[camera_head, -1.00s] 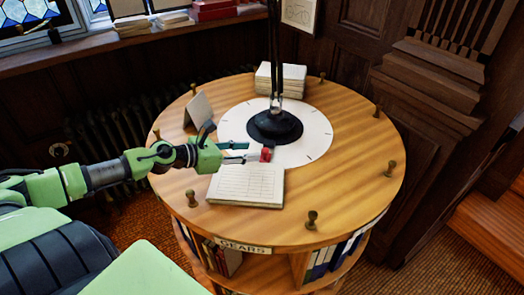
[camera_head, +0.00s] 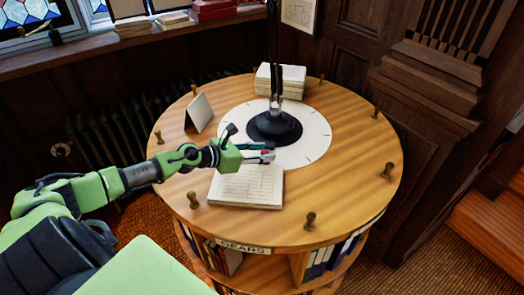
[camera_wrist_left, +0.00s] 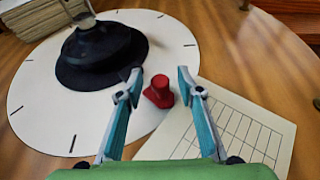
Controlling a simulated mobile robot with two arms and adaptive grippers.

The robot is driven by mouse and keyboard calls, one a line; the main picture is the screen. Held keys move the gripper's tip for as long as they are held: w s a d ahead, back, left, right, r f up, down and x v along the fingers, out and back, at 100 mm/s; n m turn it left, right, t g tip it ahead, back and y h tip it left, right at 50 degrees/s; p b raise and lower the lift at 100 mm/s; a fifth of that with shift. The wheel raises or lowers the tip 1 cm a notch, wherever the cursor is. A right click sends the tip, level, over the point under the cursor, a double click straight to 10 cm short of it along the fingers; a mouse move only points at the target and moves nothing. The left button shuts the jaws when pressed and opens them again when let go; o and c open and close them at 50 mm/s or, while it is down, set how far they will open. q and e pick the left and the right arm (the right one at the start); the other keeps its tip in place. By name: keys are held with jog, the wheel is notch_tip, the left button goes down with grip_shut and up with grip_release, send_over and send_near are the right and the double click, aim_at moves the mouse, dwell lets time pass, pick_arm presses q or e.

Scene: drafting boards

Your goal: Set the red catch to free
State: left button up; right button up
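The red catch (camera_wrist_left: 158,93) is a small red block with a raised knob at the front edge of the white dial (camera_wrist_left: 40,90), beside the black round lamp base (camera_wrist_left: 95,62). My left gripper (camera_wrist_left: 160,80) is open, its two teal fingers on either side of the catch with gaps showing. In the head view the left gripper (camera_head: 270,152) reaches in from the left, and only a bit of the red catch (camera_head: 267,151) shows between its fingers. The dial (camera_head: 310,150) has dark tick marks. My right gripper is not in view.
A ruled paper stack (camera_head: 245,188) lies just in front of the catch on the round wooden table (camera_head: 350,195). A folded card (camera_head: 199,112) and a book stack (camera_head: 281,78) stand farther back. Brass pegs (camera_head: 310,220) line the rim. The table's right side is clear.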

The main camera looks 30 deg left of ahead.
pick_arm(q)
grip_shut()
jog(key=shift+w+a+b, duration=0.3)
jog(key=shift+w+b, duration=0.15)
jog(key=shift+w, duration=0.2)
jog(key=shift+w+a+b, duration=0.25)
jog(key=shift+w+b, duration=0.15)
jog(key=shift+w, duration=0.2)
jog(key=shift+w+a, duration=0.1)
jog(key=shift+w, duration=0.15)
jog(key=shift+a, duration=0.1)
jog(key=shift+r, duration=0.1)
